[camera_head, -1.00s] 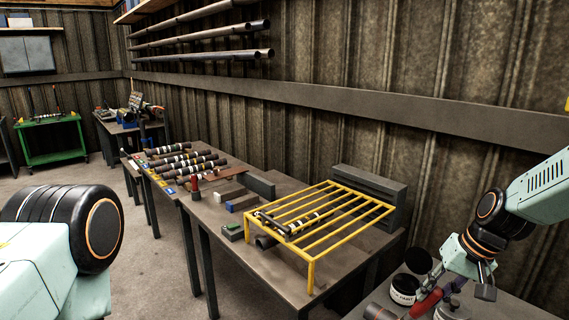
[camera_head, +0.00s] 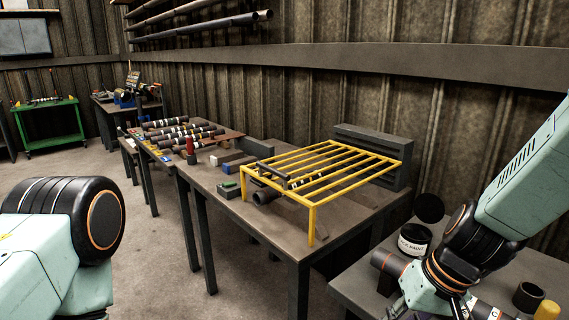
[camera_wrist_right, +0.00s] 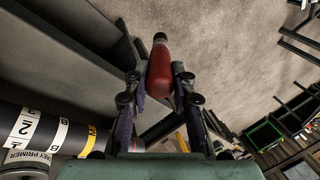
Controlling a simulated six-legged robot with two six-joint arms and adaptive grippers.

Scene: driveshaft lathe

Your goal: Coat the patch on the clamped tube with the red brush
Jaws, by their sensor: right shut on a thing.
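My right gripper (camera_wrist_right: 158,95) is shut on the red brush (camera_wrist_right: 160,72), gripping its red handle. The brush's bristles cannot be made out. In the head view my right wrist is at the lower right, with the gripper largely hidden or cut off by the bottom edge. A dark tube (camera_head: 386,261) lies behind my wrist there. A dark tube with white and yellow bands (camera_wrist_right: 55,132) is at the left of the wrist view, apart from the brush. The patch and the clamp cannot be made out. My left arm shows at the left, its gripper out of view.
An open paint can (camera_head: 413,240) stands behind the tube, with a round black lid (camera_head: 429,208) near it. A can labelled grey primer (camera_wrist_right: 28,163) is close by in the wrist view. A yellow rack (camera_head: 312,212) stands on the neighbouring table. A dark cup (camera_head: 528,296) is at the right.

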